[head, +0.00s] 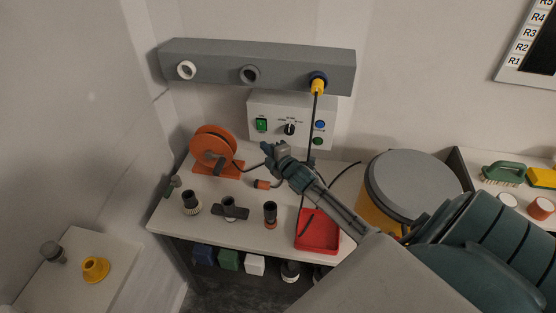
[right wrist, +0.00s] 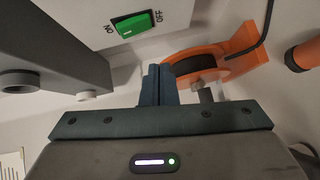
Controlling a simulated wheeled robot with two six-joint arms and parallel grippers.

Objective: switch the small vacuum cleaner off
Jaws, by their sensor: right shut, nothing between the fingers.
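A white control box (head: 292,112) is on the back wall above the bench. At its left is a green rocker switch (head: 261,125), with a dial (head: 289,129) beside it. In the right wrist view the green switch (right wrist: 133,25) is marked ON at its left end and OFF at its right. My right gripper (head: 268,149) is shut and empty in front of the box, just below the switch in the picture. Its closed fingertips (right wrist: 157,82) look apart from the switch. A yellow drum with a grey lid (head: 410,181), perhaps the vacuum cleaner, stands right of the bench. My left gripper is out of view.
An orange cable reel (head: 213,149) stands left of my gripper. A grey duct (head: 215,65) with ports hangs above the box; a black hose drops from its yellow fitting (head: 317,86). A red tray (head: 318,232) and several dark fittings sit along the bench front.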

